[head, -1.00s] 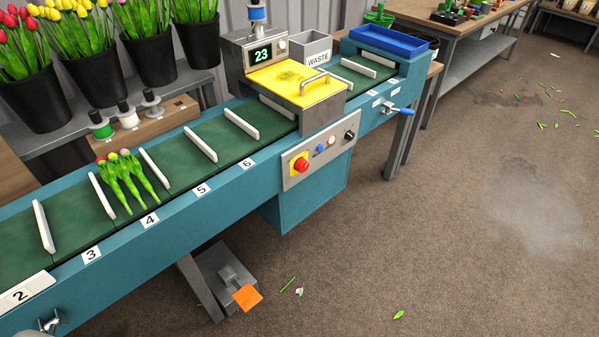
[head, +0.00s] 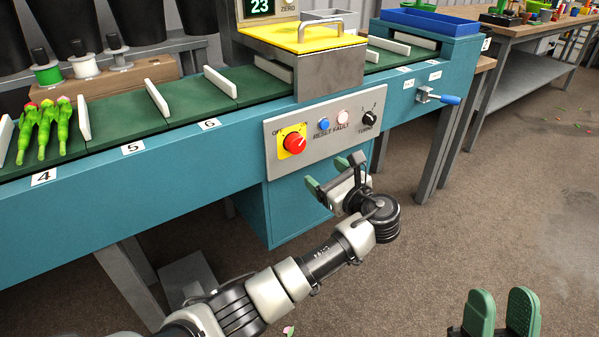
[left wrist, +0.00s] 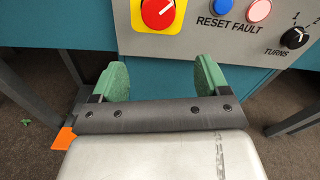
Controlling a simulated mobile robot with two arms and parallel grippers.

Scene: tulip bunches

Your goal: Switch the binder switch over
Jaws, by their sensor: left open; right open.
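The binder switch is a red rotary knob (head: 295,143) on a yellow plate, set in the grey control panel (head: 352,138) on the conveyor's front. "OFF" is printed at its left and "ON" at its right. The knob also shows at the top of the left wrist view (left wrist: 158,12), cut off by the frame. My left gripper (head: 328,177) is open and empty, below and right of the knob and apart from it. In the left wrist view its green fingers (left wrist: 162,80) point toward the panel. My right gripper (head: 502,308) is open and empty at the lower right.
A blue button (head: 323,125), a pale button (head: 343,117) and a black turns dial (head: 368,118) sit right of the switch. A blue-handled crank (head: 438,98) sticks out farther right. Tulips (head: 45,130) lie on the belt at left. Floor at right is open.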

